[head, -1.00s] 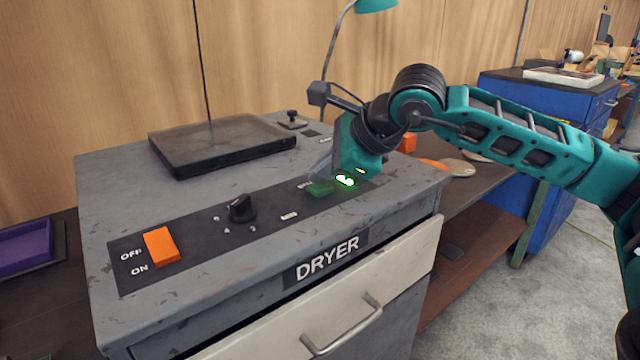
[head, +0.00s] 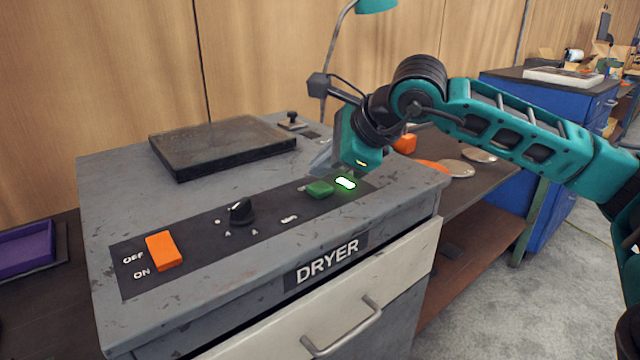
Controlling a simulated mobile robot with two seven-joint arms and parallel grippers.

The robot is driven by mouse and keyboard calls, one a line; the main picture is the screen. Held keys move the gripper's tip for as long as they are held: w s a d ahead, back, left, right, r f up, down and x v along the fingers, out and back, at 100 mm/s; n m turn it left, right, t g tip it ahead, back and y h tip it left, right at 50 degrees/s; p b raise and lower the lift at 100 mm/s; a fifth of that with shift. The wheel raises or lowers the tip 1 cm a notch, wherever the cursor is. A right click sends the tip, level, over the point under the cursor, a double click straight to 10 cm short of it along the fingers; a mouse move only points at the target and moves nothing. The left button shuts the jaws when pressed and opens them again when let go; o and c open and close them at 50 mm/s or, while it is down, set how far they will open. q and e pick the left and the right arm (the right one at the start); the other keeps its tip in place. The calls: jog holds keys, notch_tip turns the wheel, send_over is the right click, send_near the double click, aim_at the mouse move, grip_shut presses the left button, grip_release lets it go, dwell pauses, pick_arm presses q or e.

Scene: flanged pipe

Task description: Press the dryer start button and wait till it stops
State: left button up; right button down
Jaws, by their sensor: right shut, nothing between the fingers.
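The dryer (head: 230,280) is a grey, scuffed box with a dark control strip and a DRYER label. A green button (head: 319,189) sits toward the right of the strip, with a lit green-white lamp (head: 346,183) beside it. A black knob (head: 241,211) is at the middle and an orange OFF/ON switch (head: 163,250) at the left. My right gripper (head: 322,166) comes in from the right and points down just behind the green button. Its fingers are shut and empty, apart from the button and partly hidden. My left gripper is not in view.
A dark flat lid (head: 222,146) lies on the dryer top. A white drawer front with a metal handle (head: 342,328) is below the strip. A purple tray (head: 26,246) is at the left. A bench with discs (head: 456,168) stands to the right.

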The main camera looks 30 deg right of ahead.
aim_at(325, 188)
jog(key=shift+r, duration=0.1)
notch_tip(325, 188, up, 5)
jog(key=p, duration=0.3)
jog(key=shift+p, duration=0.3)
dwell(0.6)
